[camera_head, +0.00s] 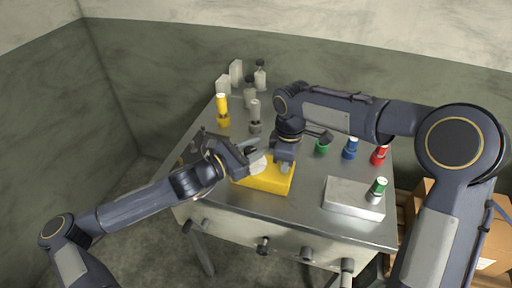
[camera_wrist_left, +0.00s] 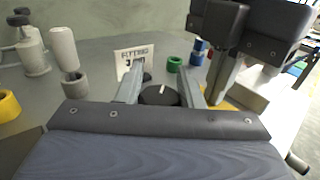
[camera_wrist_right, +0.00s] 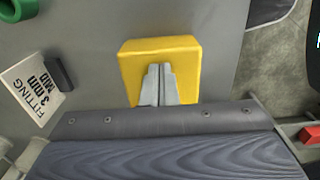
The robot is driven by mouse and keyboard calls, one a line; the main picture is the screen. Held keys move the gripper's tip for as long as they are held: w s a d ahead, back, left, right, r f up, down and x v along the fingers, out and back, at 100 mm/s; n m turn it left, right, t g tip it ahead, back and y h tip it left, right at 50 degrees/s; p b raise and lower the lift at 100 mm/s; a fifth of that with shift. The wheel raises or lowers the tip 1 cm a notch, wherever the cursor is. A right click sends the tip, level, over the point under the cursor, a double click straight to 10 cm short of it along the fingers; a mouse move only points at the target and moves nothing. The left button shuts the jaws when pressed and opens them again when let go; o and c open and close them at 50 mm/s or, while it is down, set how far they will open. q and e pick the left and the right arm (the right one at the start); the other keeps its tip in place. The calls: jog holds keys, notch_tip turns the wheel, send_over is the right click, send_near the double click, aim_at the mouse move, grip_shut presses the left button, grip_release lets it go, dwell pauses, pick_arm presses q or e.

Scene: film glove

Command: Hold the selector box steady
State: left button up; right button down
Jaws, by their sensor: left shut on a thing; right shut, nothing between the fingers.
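The yellow selector box (camera_head: 264,180) lies near the middle of the metal table; its plain yellow face fills the middle of the right wrist view (camera_wrist_right: 160,48). My left gripper (camera_head: 254,154) is at its left end. In the left wrist view its fingers flank a black knob with a white mark (camera_wrist_left: 160,95), and they are shut on it. My right gripper (camera_head: 284,165) is above the box, fingers together and empty. Its tips (camera_wrist_right: 158,70) overlap the yellow face; I cannot tell whether they press on it. My left gripper partly hides the box in the head view.
A white sign reading FITTING (camera_wrist_right: 35,88) stands beside the box. Yellow (camera_head: 221,105), green (camera_head: 322,147), blue (camera_head: 350,148) and red (camera_head: 380,155) pieces stand around it. A pale block (camera_head: 352,199) with a green-capped piece is at right. Pale bottles (camera_head: 260,76) stand at the back.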

pick_arm(q)
jog(key=n+t+y, duration=0.5)
jog(key=y, duration=0.1)
jog(key=shift+a+f+y, duration=0.1)
jog(key=shift+y, duration=0.2)
pick_arm(e)
jog(key=shift+s+f, duration=0.1)
jog(key=shift+f, duration=0.3)
pick_arm(q)
jog(key=shift+w+a+n+t+y, duration=0.15)
jog(key=shift+n+t+y, duration=0.2)
jog(key=shift+n+y, duration=0.6)
jog(key=shift+a+n+t+y, duration=0.25)
jog(key=shift+n+y, duration=0.4)
jog(key=shift+y, duration=0.6)
jog(key=shift+w+a+n+t+y, duration=0.1)
jog(key=shift+n+t+y, duration=0.3)
jog(key=shift+n+y, duration=0.55)
jog(key=shift+y, duration=0.35)
jog(key=o, duration=1)
jog(key=shift+a, duration=0.1)
jog(key=shift+c, duration=0.2)
pick_arm(e)
jog(key=shift+d, duration=0.1)
pick_arm(q)
jog(key=s, duration=1.2)
jog(key=shift+a, duration=0.15)
